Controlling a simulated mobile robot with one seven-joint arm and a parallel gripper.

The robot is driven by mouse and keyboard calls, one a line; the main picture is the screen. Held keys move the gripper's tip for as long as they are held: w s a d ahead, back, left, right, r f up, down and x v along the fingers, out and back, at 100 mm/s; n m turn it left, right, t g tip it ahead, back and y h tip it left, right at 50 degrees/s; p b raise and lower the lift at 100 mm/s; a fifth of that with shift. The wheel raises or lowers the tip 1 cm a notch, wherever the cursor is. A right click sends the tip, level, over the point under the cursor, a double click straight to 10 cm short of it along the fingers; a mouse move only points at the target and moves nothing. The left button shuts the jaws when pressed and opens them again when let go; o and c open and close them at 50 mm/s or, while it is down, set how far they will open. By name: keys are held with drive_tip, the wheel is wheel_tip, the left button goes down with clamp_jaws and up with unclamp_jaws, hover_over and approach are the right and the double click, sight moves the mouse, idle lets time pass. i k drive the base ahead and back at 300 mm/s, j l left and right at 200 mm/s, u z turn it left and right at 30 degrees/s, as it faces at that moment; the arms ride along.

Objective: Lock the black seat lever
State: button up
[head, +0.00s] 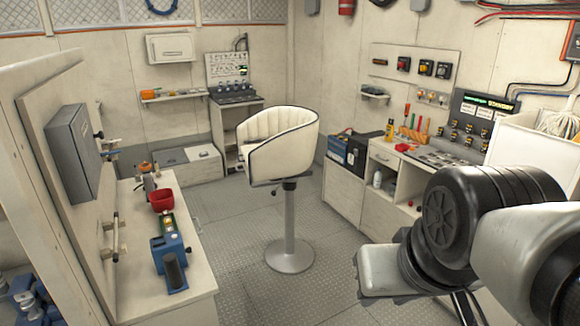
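The cream bucket seat (278,140) with dark piping stands on a grey pedestal (290,225) with a round floor base, in the middle of the room. Small black parts (289,186) show just under the seat, at the top of the pedestal. One of them may be the black seat lever, but it is too small to tell its position. My arm comes in at the lower right, well apart from the seat. No gripper fingers can be made out.
A left bench (190,293) holds a blue vice (168,252) and a red bin (162,200). A right workbench (345,190) carries tools and a battery-like box (350,148). The grey tread-plate floor (225,235) around the pedestal is clear.

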sight(273, 193)
drive_tip(key=i+l+u, duration=0.3)
drive_tip(key=u, duration=0.15)
drive_tip(key=i+l+z, duration=0.15)
drive_tip(key=i, duration=0.75)
drive_tip(key=i+u, duration=0.15)
drive_tip(key=i, duration=0.35)
drive_tip(key=i+l+u, duration=0.1)
drive_tip(key=i, duration=0.4)
drive_tip(key=i+l+u, duration=0.15)
drive_tip(key=i, duration=0.35)
drive_tip(key=i+l+u, duration=0.15)
drive_tip(key=i+u, duration=0.25)
drive_tip(key=i+l+u, duration=0.35)
drive_tip(key=k+j, duration=0.05)
